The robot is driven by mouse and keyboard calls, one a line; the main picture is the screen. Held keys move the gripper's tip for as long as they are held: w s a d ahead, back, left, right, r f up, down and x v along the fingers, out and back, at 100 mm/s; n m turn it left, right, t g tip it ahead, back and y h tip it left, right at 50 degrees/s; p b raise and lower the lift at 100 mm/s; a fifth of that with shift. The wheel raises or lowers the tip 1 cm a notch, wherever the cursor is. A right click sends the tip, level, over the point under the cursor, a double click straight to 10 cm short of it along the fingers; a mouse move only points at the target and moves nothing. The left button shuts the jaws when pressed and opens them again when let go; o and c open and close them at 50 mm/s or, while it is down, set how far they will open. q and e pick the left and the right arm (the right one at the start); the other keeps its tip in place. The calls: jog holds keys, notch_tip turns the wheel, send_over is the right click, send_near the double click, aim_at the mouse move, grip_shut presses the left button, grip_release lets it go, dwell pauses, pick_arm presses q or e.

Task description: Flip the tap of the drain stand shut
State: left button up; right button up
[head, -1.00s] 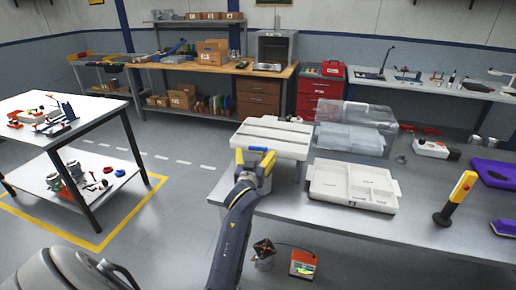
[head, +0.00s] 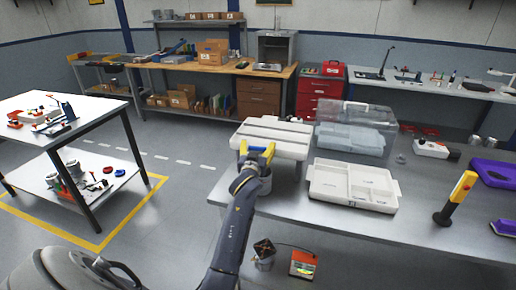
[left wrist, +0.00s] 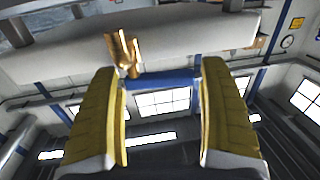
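The drain stand (head: 285,133) is a white grooved slab raised over the near left part of the grey table. Its brass tap (left wrist: 124,54) shows under the slab in the left wrist view. A blue lever (left wrist: 165,79) runs sideways from the tap, and it also shows as a small blue bar in the head view (head: 257,149). My left gripper (head: 257,152) is at the front of the stand with its yellow fingers apart. In the left wrist view the lever lies across the gap between the fingers (left wrist: 163,75); contact cannot be told. My right gripper is not in view.
A white divided tray (head: 352,203) and a clear bin (head: 354,116) lie to the right. A yellow-and-black tool (head: 456,198) stands further right. The table's front is mostly clear.

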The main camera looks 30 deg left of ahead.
pick_arm(q)
jog(key=c, duration=0.9)
jog(key=shift+a+m+h, duration=0.1)
jog(key=shift+m+h, duration=0.2)
jog(key=shift+h, duration=0.2)
jog(key=shift+w+m+t+h, duration=0.15)
jog(key=shift+m+t+h, duration=0.35)
jog(key=shift+h, duration=0.2)
jog(key=o, duration=1.2)
